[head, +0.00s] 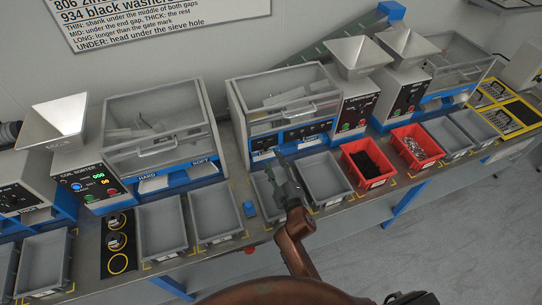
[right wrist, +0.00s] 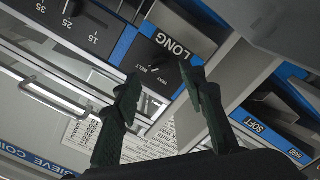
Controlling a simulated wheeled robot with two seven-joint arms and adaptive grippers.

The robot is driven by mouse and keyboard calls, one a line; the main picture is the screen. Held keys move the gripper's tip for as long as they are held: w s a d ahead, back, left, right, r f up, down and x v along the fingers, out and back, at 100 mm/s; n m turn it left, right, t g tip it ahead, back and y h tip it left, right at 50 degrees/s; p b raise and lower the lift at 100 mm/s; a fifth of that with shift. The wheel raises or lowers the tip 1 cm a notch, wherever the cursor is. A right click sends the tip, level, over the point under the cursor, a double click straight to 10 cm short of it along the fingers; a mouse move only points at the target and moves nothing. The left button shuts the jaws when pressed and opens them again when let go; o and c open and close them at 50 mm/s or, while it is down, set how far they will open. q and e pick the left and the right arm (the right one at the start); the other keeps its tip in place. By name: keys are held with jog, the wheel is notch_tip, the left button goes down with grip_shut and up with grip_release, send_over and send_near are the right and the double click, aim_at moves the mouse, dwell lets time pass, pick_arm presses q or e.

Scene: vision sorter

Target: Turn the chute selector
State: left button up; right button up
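My right gripper (head: 286,168) reaches in front of the middle machine (head: 290,95) in the head view. In the right wrist view its two dark fingers (right wrist: 160,86) are apart, with nothing between the tips. Beyond the tips is a black panel (right wrist: 145,52) with a small dark knob and a blue-edged label reading LONG. This may be the chute selector; the small marks beside it are hard to read. In the head view the gripper partly hides the machine's lower front. I cannot tell whether a finger touches the panel. My left gripper is out of view.
Grey trays (head: 161,226) line the bench front, with red bins (head: 366,165) of small parts to the right. A small blue block (head: 249,209) lies left of my right gripper. A clear-lidded coil sorter (head: 155,125) stands to the left. Handles (right wrist: 55,98) cross the wrist view's left.

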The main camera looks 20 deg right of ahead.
jog(key=s, duration=0.7)
jog(key=shift+s+d, duration=0.15)
jog(key=shift+s, duration=0.15)
